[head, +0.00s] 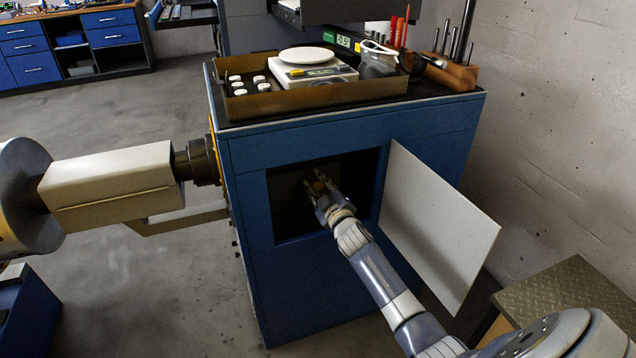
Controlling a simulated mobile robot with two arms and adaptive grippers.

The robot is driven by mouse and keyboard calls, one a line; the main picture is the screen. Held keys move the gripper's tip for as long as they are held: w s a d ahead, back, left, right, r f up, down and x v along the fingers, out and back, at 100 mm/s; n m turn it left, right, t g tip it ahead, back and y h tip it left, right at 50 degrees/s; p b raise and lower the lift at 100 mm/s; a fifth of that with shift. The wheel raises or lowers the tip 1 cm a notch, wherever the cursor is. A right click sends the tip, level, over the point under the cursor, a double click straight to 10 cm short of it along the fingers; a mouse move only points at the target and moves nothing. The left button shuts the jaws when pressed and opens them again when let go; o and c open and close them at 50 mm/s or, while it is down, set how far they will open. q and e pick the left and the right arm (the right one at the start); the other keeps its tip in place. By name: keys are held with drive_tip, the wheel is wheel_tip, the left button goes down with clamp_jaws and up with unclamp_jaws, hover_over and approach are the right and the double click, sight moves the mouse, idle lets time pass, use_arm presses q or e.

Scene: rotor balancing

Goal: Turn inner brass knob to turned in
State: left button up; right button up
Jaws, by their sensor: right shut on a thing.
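The inner brass knob (318,186) shows as a small brownish-gold shape inside the dark opening of the blue cabinet (290,300). My right gripper (319,187) reaches into this opening from the lower right and is shut on the knob. The fingers hide much of the knob, and shadow makes its turn angle impossible to tell. The pale door panel (440,226) stands swung open to the right of my right arm. My left gripper is not in view.
A brown tray (240,111) on the cabinet top holds a scale (308,70) and several small white pieces. A wooden block (452,74) with upright tools stands at the right. A beige housing (108,180) juts out left of the cabinet. Open floor lies at left.

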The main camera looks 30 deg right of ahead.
drive_tip(key=shift+n, duration=1)
drive_tip(key=n, duration=0.2)
drive_tip(key=shift+n, duration=0.3)
drive_tip(key=n, duration=0.3)
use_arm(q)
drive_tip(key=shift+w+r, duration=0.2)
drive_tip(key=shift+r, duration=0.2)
use_arm(e)
drive_tip(key=shift+f+n, duration=0.1)
drive_tip(key=shift+n, duration=1.8)
drive_tip(key=o, duration=1.1)
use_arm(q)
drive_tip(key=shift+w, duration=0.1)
